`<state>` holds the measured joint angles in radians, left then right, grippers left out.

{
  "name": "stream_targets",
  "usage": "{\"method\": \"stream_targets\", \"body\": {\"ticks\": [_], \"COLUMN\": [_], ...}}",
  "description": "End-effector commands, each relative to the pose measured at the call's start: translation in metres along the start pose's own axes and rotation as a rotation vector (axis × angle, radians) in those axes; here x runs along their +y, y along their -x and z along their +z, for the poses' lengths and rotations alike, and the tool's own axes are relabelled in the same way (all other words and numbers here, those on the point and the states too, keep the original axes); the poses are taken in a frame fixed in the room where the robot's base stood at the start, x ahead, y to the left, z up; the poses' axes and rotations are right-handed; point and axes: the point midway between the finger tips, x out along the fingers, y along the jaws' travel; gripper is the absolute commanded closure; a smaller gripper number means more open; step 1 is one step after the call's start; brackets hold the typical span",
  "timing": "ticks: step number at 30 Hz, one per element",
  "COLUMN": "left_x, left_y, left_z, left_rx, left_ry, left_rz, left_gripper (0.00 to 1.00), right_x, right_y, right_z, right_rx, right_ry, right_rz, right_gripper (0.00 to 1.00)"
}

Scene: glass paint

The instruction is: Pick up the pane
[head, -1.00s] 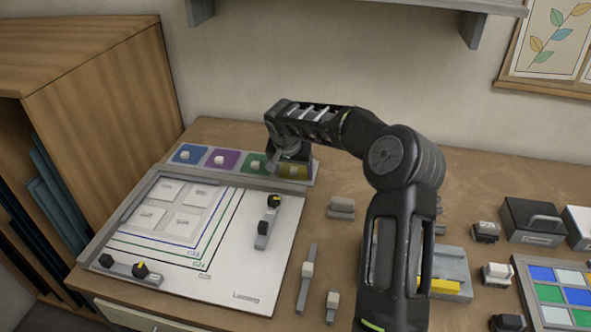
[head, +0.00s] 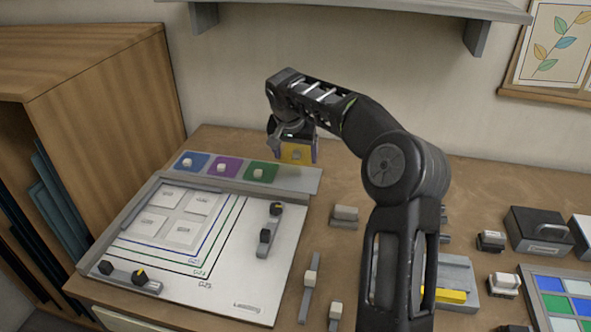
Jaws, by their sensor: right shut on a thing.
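A yellow pane (head: 296,154) hangs in the air above the right end of the grey rack (head: 301,182). My right gripper (head: 297,141) is shut on it from above, and its jaws partly hide the pane. A blue pane (head: 188,162), a purple pane (head: 224,167) and a green pane (head: 261,173) lie in a row in the rack, each with a small pale knob. The rack's right-hand place is empty. My left gripper is not in view.
A white board (head: 240,285) with outlined frames and pale squares lies in front of the rack, with dark-knobbed bars on it. Small tools and blocks stand right of it. A wooden cabinet (head: 110,110) is at left; a wall shelf (head: 350,8) hangs above.

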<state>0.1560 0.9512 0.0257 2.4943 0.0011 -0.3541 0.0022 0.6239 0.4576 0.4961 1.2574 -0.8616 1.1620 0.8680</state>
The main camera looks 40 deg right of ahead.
Motion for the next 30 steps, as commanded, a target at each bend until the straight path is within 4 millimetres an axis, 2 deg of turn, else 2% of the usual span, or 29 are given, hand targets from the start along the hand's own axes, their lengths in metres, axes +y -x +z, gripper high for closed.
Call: {"method": "stream_targets", "body": {"ticks": [5,23,30], "left_x": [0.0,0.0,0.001], "left_y": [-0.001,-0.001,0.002], "left_z": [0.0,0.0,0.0], "left_rx": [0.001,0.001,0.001], "left_ry": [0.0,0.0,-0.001], "left_rz": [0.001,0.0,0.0], "left_gripper": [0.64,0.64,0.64], "right_x": [0.0,0.0,-0.006], "right_y": [0.013,0.013,0.021], "right_z": [-0.005,-0.005,-0.005], "right_rx": [0.0,0.0,0.0], "right_ry": [0.0,0.0,0.011], "right_rz": [0.001,0.001,-0.004], "right_gripper": [0.61,0.61,0.61]}}
